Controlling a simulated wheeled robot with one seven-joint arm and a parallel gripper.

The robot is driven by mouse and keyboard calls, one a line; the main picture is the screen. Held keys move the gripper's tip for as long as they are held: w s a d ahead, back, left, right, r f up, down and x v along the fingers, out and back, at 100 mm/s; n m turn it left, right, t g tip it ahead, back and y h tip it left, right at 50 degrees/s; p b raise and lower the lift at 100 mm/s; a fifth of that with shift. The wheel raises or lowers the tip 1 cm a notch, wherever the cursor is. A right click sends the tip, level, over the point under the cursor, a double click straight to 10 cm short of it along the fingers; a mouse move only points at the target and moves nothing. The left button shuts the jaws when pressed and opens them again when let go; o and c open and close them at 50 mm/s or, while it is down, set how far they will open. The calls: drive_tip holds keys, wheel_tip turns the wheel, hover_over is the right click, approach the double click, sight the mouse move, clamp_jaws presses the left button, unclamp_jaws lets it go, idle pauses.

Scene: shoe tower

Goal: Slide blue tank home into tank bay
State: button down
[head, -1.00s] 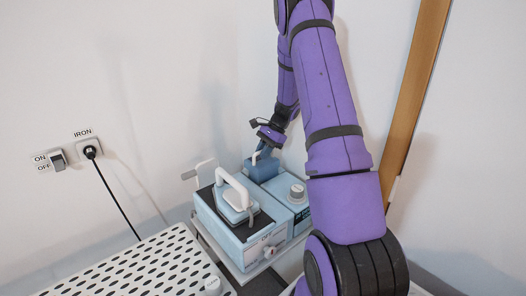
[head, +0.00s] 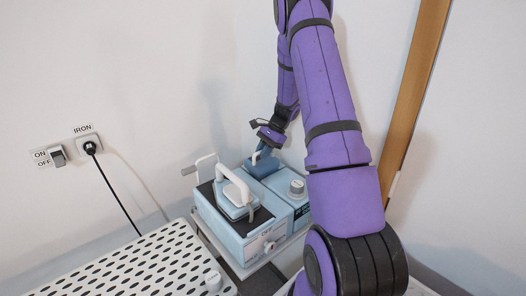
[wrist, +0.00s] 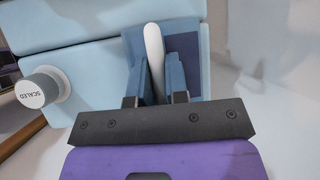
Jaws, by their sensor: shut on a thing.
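The blue tank (head: 262,168) sits at the back of the pale blue iron station, at the tank bay. My gripper (head: 264,146) reaches down to it from behind and above, shut on its upper part. The bay's inside is hidden, so I cannot tell how deep the tank sits.
The iron (head: 236,193) with its white handle rests on the station (head: 235,232). A grey knob (head: 297,188) is to its right; it also shows in the wrist view (wrist: 38,88). A perforated white board (head: 135,268) is at front left. Walls stand close behind.

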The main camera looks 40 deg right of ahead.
drive_tip(key=shift+f, duration=0.45)
drive_tip(key=c, duration=1.1)
unclamp_jaws()
drive_tip(key=shift+o, duration=0.2)
drive_tip(key=shift+r, duration=0.4)
wheel_tip(320, 180, up, 3)
drive_tip(key=shift+f, duration=0.1)
drive_tip(key=s+a, duration=0.3)
drive_tip(key=s, duration=0.4)
drive_tip(key=s+a+r, duration=0.1)
drive_tip(key=s+a, duration=0.3)
drive_tip(key=s, duration=0.3)
drive_tip(key=shift+s+r, duration=0.15)
drive_tip(key=shift+s, duration=0.1)
drive_tip(key=shift+r, duration=0.1)
